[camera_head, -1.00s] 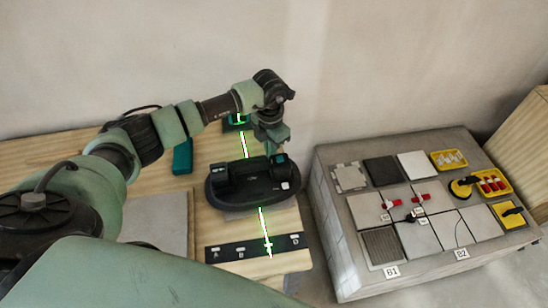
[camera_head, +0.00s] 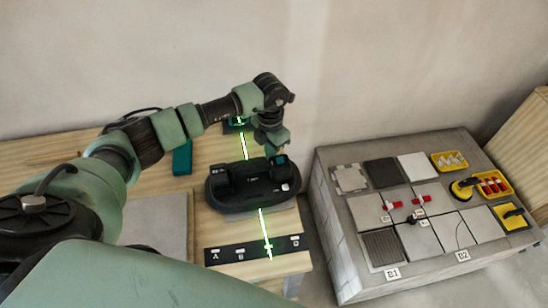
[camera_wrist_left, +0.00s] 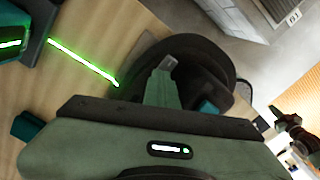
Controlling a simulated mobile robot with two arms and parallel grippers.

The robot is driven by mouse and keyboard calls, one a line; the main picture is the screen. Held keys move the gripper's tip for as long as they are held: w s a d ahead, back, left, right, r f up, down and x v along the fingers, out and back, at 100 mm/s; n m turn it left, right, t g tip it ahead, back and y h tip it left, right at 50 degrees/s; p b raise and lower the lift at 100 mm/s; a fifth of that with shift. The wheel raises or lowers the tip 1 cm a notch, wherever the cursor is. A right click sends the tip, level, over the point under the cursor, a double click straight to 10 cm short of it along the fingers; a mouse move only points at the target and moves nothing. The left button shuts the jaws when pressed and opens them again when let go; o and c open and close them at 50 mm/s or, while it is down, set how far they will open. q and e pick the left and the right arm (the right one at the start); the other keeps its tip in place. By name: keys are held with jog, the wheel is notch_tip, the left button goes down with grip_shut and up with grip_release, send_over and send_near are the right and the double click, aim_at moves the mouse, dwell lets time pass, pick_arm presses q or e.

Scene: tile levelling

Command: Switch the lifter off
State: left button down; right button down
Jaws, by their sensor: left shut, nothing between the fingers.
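The lifter (camera_head: 232,199) is a black, rounded suction device with a bar handle, lying on a grey tile at the right end of the wooden bench. My left gripper (camera_head: 276,151) points down at the far right end of the lifter, close to a small teal-edged part on it. The fingers are shut and empty. In the left wrist view the gripper (camera_wrist_left: 168,66) is over the dark round body of the lifter (camera_wrist_left: 205,55). I cannot tell whether the fingertips touch it. The lifter's switch is not clearly visible. My right gripper is not in view.
A green laser line (camera_head: 262,222) crosses the bench (camera_head: 262,269) under the lifter. A black strip marked with letters (camera_head: 225,256) lies in front. A teal block (camera_head: 182,158) stands behind. To the right, a grey platform (camera_head: 335,212) holds tiles, red-handled clips and yellow trays.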

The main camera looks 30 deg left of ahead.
pick_arm(q)
jog(key=shift+w+r+p, duration=0.1)
jog(key=shift+r+p, duration=0.35)
jog(key=shift+r, duration=0.35)
jog(key=shift+r+p, duration=1.5)
jog(key=shift+r, duration=1.1)
jog(key=shift+f, duration=0.1)
